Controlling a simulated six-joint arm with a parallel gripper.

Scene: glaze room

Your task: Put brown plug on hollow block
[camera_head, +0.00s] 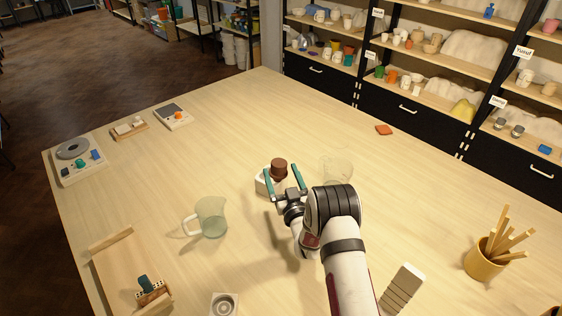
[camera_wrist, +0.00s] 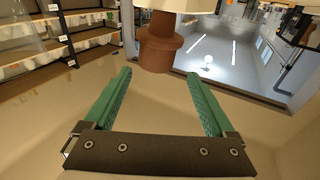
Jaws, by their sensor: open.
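A brown plug (camera_head: 279,166) stands upright on a white block (camera_head: 264,184) near the middle of the table. I take this to be the hollow block; any opening in it is hidden. My gripper (camera_head: 283,176) is open, with its two teal fingers pointing toward the plug. In the wrist view, the plug (camera_wrist: 157,44) shows a wide flange, just beyond and between the fingertips (camera_wrist: 158,74). Nothing is held. The wrist view seems upside down, with a pale part of the block (camera_wrist: 180,5) at the plug's top end.
A clear jug (camera_head: 209,217) stands left of my gripper and a clear glass vessel (camera_head: 336,170) close to its right. A wooden tray (camera_head: 115,272), a white square piece with rings (camera_head: 224,305), a ridged pale block (camera_head: 402,289) and a tool pot (camera_head: 485,262) stand nearer. The far table is mostly clear.

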